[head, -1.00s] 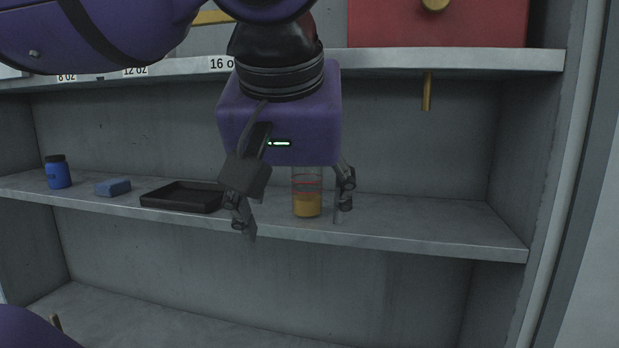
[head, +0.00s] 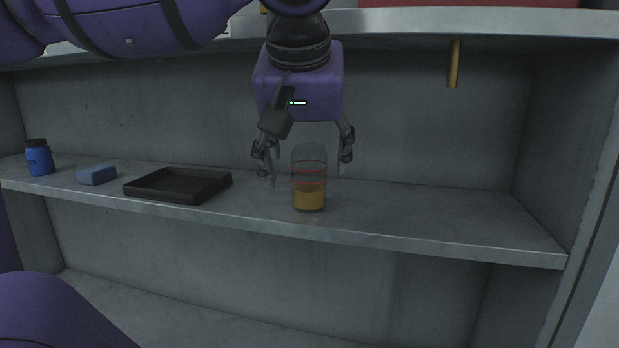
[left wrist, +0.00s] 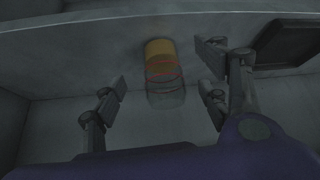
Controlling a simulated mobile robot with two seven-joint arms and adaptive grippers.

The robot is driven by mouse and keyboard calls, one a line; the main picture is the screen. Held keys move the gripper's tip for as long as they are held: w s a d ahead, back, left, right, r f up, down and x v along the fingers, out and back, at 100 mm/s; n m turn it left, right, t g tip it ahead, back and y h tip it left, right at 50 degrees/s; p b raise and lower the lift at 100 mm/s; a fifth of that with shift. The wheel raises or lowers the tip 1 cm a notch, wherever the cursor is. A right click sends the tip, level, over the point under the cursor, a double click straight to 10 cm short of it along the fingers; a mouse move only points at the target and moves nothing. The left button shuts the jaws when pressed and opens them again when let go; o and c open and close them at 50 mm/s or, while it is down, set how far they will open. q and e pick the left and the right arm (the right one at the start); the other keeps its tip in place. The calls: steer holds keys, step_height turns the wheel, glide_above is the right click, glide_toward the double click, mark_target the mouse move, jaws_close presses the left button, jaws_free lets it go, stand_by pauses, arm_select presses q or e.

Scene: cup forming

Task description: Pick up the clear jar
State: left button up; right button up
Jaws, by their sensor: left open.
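The clear jar (head: 309,179) stands upright on the middle shelf, with red lines around it and amber contents in its lower part. My left gripper (head: 306,174) is open, pointing down, with its two fingers apart. In the head view the jar shows in front of the gripper, between the lines of its fingers. In the left wrist view the jar (left wrist: 161,72) lies between the open fingers (left wrist: 160,85), with a gap to each side. No finger visibly touches it. My right gripper is not in view.
A yellow rod (head: 454,64) hangs from the upper shelf. The shelf right of the jar is clear.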

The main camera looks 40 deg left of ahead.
mark_target(309, 165)
arm_select(q)
steer(key=shift+w+a, duration=1)
steer(key=shift+w, duration=0.1)
steer(key=x, duration=0.3)
steer(key=shift+w+a, duration=0.15)
steer(key=shift+c, duration=1.1)
steer(key=c, duration=1.2)
